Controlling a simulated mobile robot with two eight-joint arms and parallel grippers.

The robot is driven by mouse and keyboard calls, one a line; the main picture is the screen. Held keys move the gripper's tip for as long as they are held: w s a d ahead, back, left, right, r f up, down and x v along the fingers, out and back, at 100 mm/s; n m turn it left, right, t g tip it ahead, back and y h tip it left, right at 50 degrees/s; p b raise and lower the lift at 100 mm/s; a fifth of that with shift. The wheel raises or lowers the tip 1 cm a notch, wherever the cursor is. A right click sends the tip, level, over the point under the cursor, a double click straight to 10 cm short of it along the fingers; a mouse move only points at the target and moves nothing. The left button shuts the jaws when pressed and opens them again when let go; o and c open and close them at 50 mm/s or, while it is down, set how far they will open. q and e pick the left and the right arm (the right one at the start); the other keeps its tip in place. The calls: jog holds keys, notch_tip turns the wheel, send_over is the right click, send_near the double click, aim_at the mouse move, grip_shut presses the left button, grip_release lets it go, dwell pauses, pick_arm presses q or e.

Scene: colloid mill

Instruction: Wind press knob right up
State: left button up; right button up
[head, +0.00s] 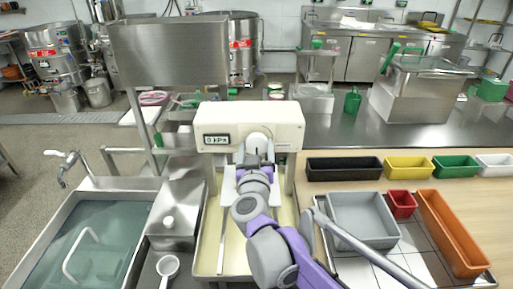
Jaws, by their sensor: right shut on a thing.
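The press (217,115) is a cream box-shaped head with a small display that reads 0 kPa. Its round white knob (259,139) sits on the front face, right of the display. My right arm reaches up from the lower right, and my right gripper (256,154) is at the knob, shut on it. The gripper and wrist hide the lower part of the knob and the middle of the press. Below the press head is a pale cream tray (208,245) with metal edges. My left gripper is not in view.
A water-filled sink (112,225) with a tap (68,165) is at left. A white ladle (167,266) lies beside it. At right are a grey bin (362,212), a small red bin (401,203), an orange bin (455,235) and a row of coloured trays. A grey bar (365,248) crosses the lower right.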

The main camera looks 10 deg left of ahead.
jog(key=o, duration=1.3)
jog(key=shift+c, duration=0.2)
jog(key=s+d, duration=0.1)
jog(key=s, duration=0.9)
jog(key=shift+s+d, duration=0.35)
jog(key=shift+s, duration=0.05)
